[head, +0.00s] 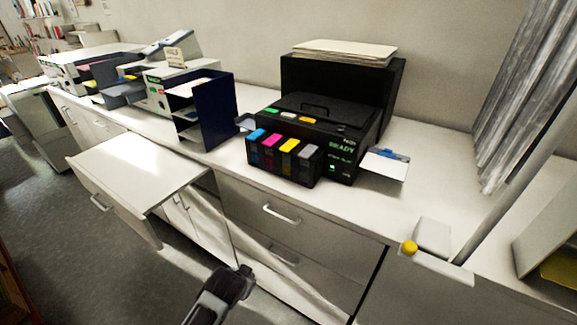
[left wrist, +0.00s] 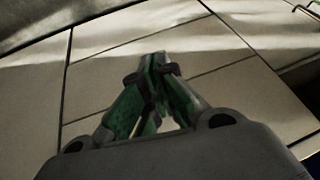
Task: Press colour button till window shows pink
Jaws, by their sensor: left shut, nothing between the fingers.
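A black printer (head: 325,112) stands on the white counter. Its front right face has a small window (head: 341,152) with green text; the top line reads READY, and the smaller line below seems to end in BLUE. Small green, white and orange buttons (head: 288,115) sit on its top front edge. Ink tanks (head: 283,158) with blue, pink, yellow and grey tops are at its front. I cannot tell which button is the colour button. My left gripper (head: 244,272) is low in front of the drawers, well away from the printer; its fingers (left wrist: 158,60) are together and empty.
A pulled-out white shelf (head: 125,165) juts out at left. A dark blue paper rack (head: 208,112) stands left of the printer. A tray with a card (head: 386,166) sticks out on its right. A yellow knob (head: 410,247) is at the front right. The counter before the ink tanks is clear.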

